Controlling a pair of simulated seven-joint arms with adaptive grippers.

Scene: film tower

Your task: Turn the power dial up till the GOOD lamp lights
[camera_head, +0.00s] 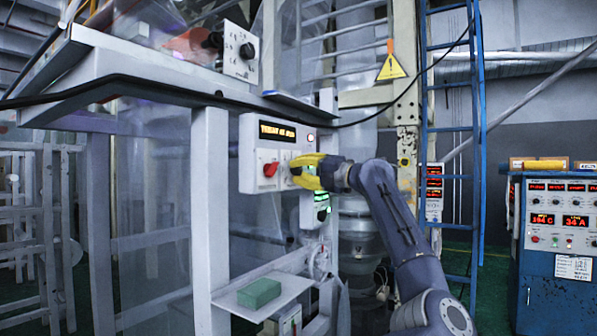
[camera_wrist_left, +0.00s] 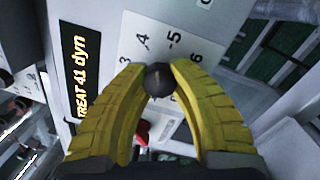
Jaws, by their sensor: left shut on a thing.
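I cannot read a GOOD label. My left gripper (camera_head: 295,171) reaches this box, its yellow fingers hiding the dial in the head view. In the left wrist view the fingers are shut on the dark round dial knob (camera_wrist_left: 159,80). Its scale plate shows 3, 4 and 5, with other figures partly hidden. The display (camera_wrist_left: 84,82) reads TREAT 41 dyn there. My right gripper is not in view.
A smaller box with green lights (camera_head: 321,205) hangs just below. A green block (camera_head: 259,292) lies on a low shelf. A black cable (camera_head: 150,86) droops across the frame. A blue ladder (camera_head: 478,150) and a blue console (camera_head: 555,250) stand to the right.

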